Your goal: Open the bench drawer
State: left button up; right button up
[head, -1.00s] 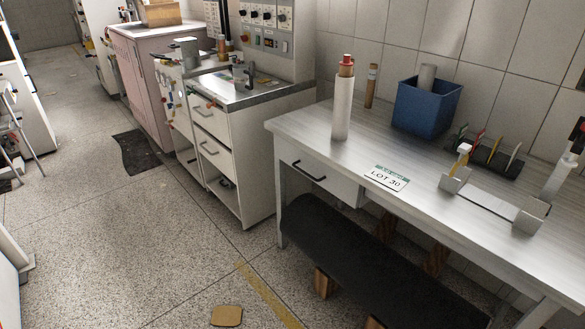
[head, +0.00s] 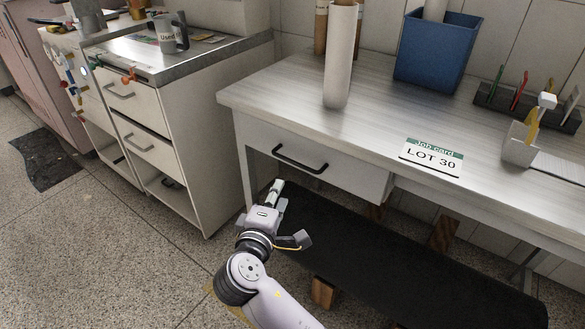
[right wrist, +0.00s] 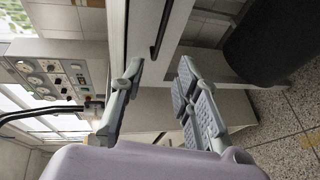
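The bench drawer (head: 345,181) has a pale front under the left end of the metal-topped bench (head: 375,118) and looks closed. Its black bar handle (head: 300,160) is clear in the head view and also shows at the top of the right wrist view (right wrist: 161,28). My right gripper (head: 289,213) is open and empty, below and in front of the handle, apart from it. In the right wrist view its two fingers (right wrist: 160,66) stand spread, with the handle beyond them. My left gripper is not in view.
A dark padded slab (head: 400,255) on wooden blocks lies under the bench. A white cabinet (head: 190,150) with drawers stands left of it. On the bench are a paper roll (head: 340,60), a blue bin (head: 437,52) and a job card (head: 432,158). Floor is free at the left.

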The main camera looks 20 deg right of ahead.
aim_at(293, 162)
pick_arm(q)
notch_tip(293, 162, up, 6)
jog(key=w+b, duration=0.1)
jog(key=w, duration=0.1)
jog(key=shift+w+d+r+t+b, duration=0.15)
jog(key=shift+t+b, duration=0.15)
jog(key=shift+b, duration=0.1)
pick_arm(e)
jog(key=shift+x, duration=8.35)
jog(key=shift+r, duration=0.1)
jog(key=shift+c, duration=0.6)
grip_shut()
